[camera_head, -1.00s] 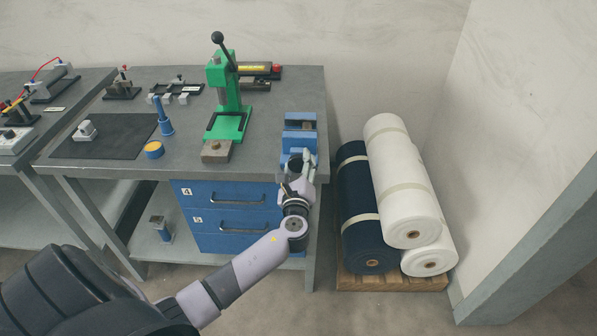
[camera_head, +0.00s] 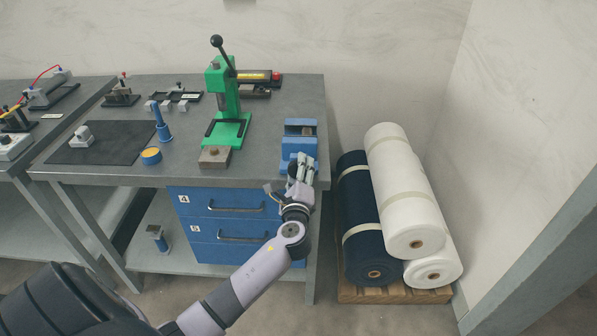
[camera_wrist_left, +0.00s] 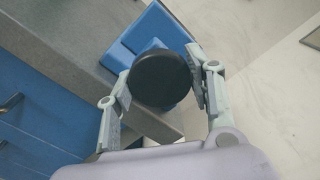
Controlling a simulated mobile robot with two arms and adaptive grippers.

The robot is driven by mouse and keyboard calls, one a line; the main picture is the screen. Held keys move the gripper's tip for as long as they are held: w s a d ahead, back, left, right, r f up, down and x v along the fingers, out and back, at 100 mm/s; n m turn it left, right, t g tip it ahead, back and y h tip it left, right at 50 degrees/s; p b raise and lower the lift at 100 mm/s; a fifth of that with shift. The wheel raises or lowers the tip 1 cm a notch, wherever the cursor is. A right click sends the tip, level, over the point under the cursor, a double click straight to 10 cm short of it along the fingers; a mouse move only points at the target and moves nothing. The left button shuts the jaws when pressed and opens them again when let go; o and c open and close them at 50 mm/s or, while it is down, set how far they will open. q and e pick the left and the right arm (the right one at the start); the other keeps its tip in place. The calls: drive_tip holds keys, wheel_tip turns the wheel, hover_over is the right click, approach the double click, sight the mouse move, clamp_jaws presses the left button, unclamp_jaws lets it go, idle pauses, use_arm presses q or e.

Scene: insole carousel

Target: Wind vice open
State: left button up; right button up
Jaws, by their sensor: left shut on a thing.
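The blue vice (camera_head: 299,139) is fixed at the front right corner of the grey workbench; it also shows in the left wrist view (camera_wrist_left: 147,35). My left gripper (camera_head: 301,162) is at the front of the vice. In the left wrist view, the fingers of my left gripper (camera_wrist_left: 162,85) are closed on both sides of a round black knob (camera_wrist_left: 160,79) at the vice's front end. The vice's handle and screw are hidden behind the knob and the gripper. My right gripper is not in view.
A green press (camera_head: 228,105) stands on the workbench (camera_head: 285,95), left of the vice. Blue drawers (camera_head: 228,226) are below the bench top. Rolls of white fabric (camera_head: 408,190) and navy fabric (camera_head: 362,215) lean on a wooden pallet (camera_head: 392,296) to the right.

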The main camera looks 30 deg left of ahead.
use_arm(q)
drive_tip(key=o, duration=1.2)
drive_tip(key=shift+c, duration=0.2)
drive_tip(key=shift+f, duration=0.1)
drive_tip(key=shift+s, duration=0.15)
drive_tip(key=v, duration=0.7)
drive_tip(key=shift+s+d, duration=0.25)
drive_tip(key=shift+s, duration=0.1)
